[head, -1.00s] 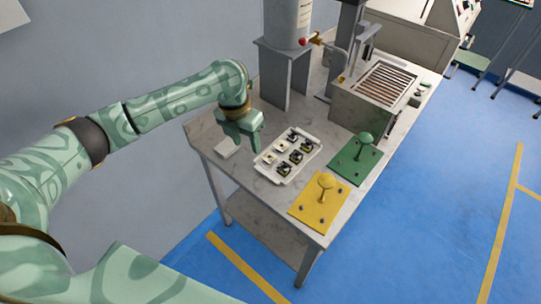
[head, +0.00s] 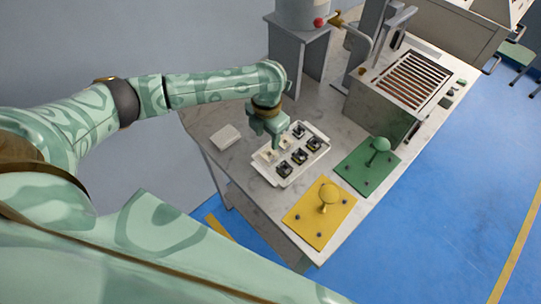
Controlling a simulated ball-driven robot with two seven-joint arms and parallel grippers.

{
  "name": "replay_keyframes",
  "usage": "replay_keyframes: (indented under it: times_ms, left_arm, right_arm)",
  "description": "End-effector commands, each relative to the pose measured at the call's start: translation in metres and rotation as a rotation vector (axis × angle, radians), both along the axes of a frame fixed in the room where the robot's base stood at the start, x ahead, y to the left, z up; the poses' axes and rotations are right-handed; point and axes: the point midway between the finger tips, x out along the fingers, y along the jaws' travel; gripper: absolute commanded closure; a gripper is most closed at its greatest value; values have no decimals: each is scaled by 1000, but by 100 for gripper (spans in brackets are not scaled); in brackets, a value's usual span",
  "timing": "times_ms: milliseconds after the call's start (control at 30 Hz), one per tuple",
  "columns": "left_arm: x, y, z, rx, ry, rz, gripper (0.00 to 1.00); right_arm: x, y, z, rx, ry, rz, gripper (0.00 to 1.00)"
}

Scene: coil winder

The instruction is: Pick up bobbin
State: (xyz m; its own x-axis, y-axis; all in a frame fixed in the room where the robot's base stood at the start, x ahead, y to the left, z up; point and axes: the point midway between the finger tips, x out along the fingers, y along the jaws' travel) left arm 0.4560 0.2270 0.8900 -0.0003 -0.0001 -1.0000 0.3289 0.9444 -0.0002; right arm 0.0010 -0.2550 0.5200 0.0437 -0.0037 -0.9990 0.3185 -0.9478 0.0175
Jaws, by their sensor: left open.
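A white tray (head: 284,182) on the bench holds several small parts in two rows. Two of them are pale, one at the near left (head: 267,156) and one in the middle of the left row (head: 285,144); they look like bobbins, but are small. The others are dark, such as the dark part (head: 299,156) in the right row. My left gripper (head: 274,142) points down, open, over the left row of the tray, close to the pale parts. Its fingers partly cover that row; I cannot tell whether they touch anything. My right gripper is out of view.
A small white block (head: 225,137) lies left of the tray. A yellow plate (head: 310,225) and a green plate (head: 355,178), each with a knobbed post, lie to the right. A grey slatted box (head: 385,112) and a grey stand (head: 302,50) are behind.

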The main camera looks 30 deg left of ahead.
Motion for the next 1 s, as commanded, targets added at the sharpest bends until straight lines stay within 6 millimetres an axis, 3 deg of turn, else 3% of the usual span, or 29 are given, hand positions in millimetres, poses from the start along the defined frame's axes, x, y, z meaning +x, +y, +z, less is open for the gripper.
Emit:
replay_keyframes:
  times_ms: [33,100,367,633,900,1000]
  left_arm:
    - [-1,0,-16,1,5,0,55]
    - [0,0,-28,1,3,1,55]
    - [1,-1,-46,0,0,-1,55]
    - [2,-3,-89,1,3,0,55]
    - [3,-2,-92,1,-1,-1,55]
    - [3,-2,-92,2,-2,-1,82]
  right_arm:
    - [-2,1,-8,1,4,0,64]
    - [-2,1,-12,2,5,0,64]
    - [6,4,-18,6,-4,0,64]
    - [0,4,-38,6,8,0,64]
    - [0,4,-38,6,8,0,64]
    - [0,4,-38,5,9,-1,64]
